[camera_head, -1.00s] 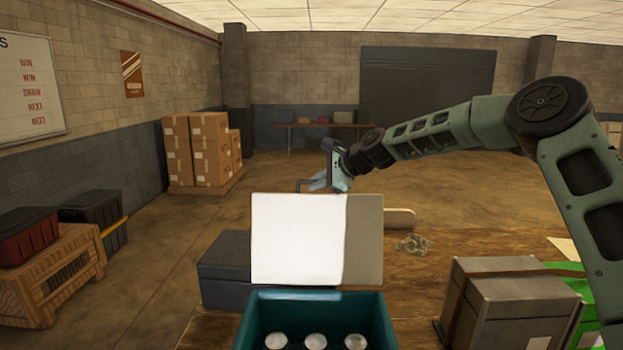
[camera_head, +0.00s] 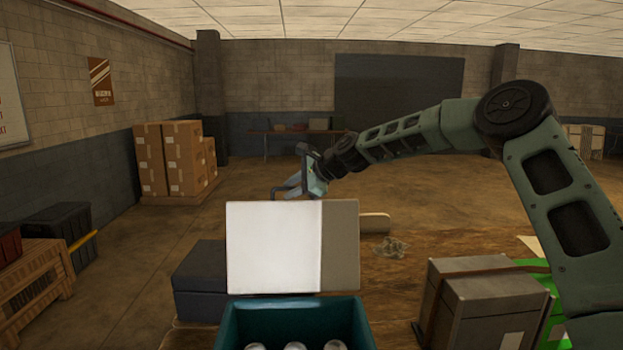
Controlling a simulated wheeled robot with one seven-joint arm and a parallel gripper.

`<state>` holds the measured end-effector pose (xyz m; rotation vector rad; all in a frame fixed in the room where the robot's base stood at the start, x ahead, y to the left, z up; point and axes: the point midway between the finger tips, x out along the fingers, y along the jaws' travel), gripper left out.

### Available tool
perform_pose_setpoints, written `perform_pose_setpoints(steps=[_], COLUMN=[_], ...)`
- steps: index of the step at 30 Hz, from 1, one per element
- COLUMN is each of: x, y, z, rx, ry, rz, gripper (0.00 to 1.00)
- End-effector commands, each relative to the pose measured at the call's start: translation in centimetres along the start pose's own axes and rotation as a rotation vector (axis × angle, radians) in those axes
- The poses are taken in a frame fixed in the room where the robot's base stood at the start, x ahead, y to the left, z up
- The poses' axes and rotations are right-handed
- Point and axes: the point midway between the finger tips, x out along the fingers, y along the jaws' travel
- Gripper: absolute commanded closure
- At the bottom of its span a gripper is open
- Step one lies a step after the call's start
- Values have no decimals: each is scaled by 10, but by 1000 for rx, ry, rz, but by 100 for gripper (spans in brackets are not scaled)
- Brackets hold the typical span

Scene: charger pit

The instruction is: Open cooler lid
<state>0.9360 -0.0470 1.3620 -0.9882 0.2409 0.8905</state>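The teal cooler (camera_head: 362,322) stands on the wooden table at the bottom centre, with several pale round can tops inside. Its white and grey lid (camera_head: 275,248) stands raised, roughly upright, at the cooler's far side. My gripper (camera_head: 284,191) is beyond and above the lid's top edge, pointing left. The fingers look spread with nothing seen between them.
A dark blue-grey box (camera_head: 200,280) sits left of the lid. A grey case (camera_head: 478,305) and a green item (camera_head: 560,322) stand at the right. Crumpled netting (camera_head: 391,248) lies on the table (camera_head: 450,245). Stacked cartons (camera_head: 170,160) stand on the floor at the back left.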

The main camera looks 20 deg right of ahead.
Motion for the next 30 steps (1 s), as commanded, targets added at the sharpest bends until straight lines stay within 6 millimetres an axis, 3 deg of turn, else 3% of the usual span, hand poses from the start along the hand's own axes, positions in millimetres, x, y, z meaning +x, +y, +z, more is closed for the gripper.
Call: perform_pose_setpoints(steps=[3,18,24,30], x=[-16,-131,-159,-169], y=[4,1,0,-1], z=[-10,-7,-4,-2], rx=[1,0,-1,-1], ry=[11,10,8,6], rz=[1,-9,-8,-7], gripper=[68,68,68,68])
